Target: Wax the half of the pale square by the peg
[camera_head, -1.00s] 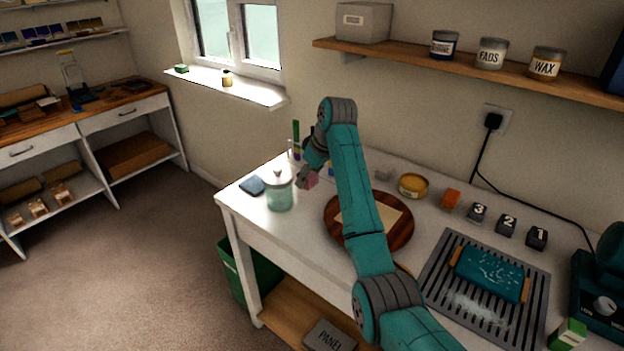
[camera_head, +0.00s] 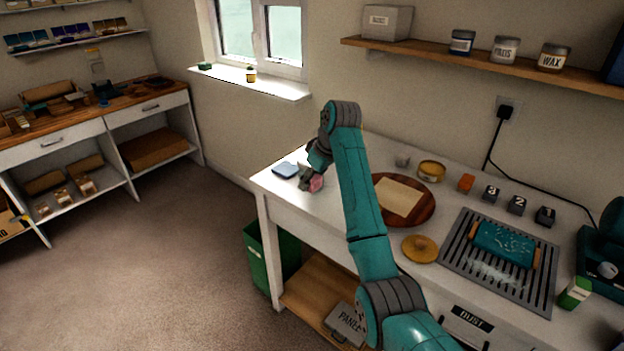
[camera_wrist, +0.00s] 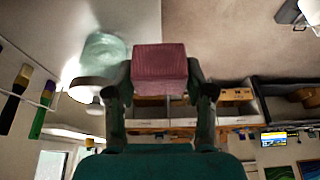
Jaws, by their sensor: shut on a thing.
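My gripper (camera_head: 313,176) is shut on a pink block (camera_head: 317,185), held near the left end of the white bench. In the wrist view the pink block (camera_wrist: 160,70) sits between both fingers. The pale square (camera_head: 398,197) lies on a round brown board (camera_head: 426,210), right of my arm, which hides the board's left part. An open tin of yellow stuff (camera_head: 431,171) stands behind the board. A jar labelled WAX (camera_head: 552,58) is on the wall shelf. I cannot make out a peg by the square.
A glass jar (camera_wrist: 103,52) is close to the block in the wrist view. A blue cloth (camera_head: 285,170) lies at the bench's left end. A yellow disc (camera_head: 420,248), a slatted grey tray (camera_head: 455,260) and numbered blocks (camera_head: 516,205) occupy the right side.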

